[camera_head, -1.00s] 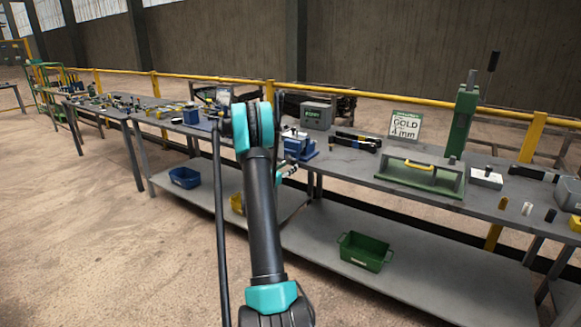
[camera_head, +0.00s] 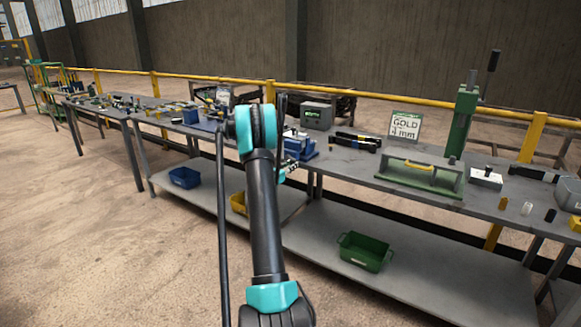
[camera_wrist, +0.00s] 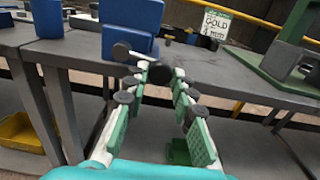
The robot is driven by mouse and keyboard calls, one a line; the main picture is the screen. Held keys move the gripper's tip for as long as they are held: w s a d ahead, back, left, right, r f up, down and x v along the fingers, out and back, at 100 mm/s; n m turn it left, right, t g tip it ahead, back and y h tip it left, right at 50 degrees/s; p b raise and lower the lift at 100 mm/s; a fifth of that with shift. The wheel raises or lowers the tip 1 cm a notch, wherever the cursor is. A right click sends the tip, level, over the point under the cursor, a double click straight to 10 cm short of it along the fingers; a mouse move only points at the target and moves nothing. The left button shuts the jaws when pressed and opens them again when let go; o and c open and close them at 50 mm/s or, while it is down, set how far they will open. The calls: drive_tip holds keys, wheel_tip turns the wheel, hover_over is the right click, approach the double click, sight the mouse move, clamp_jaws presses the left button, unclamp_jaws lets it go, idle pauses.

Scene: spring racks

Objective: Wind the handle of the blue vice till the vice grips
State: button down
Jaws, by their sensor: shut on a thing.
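The blue vice (camera_head: 302,150) stands at the front edge of the grey bench, just right of my arm in the head view. In the wrist view the vice (camera_wrist: 132,22) is at the top, with its handle on the near side. The grey handle bar (camera_wrist: 138,56) slants down to the right, with a dark round end at each side. My gripper (camera_wrist: 160,74) is shut on the handle at its lower right end, between the green finger pads. In the head view my gripper (camera_head: 287,168) is small and partly hidden by my arm. The gap between the vice jaws cannot be made out.
Another blue block (camera_wrist: 47,18) stands to the left in the wrist view. A green crate (camera_head: 364,252) and a yellow bin (camera_head: 238,203) sit on the shelf below.

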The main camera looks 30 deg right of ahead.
drive_tip(key=shift+f, duration=0.1)
drive_tip(key=w+a+f+m, duration=0.3)
drive_tip(key=w+m, duration=0.3)
drive_tip(key=m, duration=1.3)
drive_tip(key=shift+w+f+m, duration=0.3)
drive_tip(key=shift+f, duration=0.4)
drive_tip(key=shift+w, duration=0.1)
drive_tip(key=c, duration=1.3)
unclamp_jaws()
drive_tip(key=shift+o, duration=0.2)
drive_tip(key=v, duration=1.2)
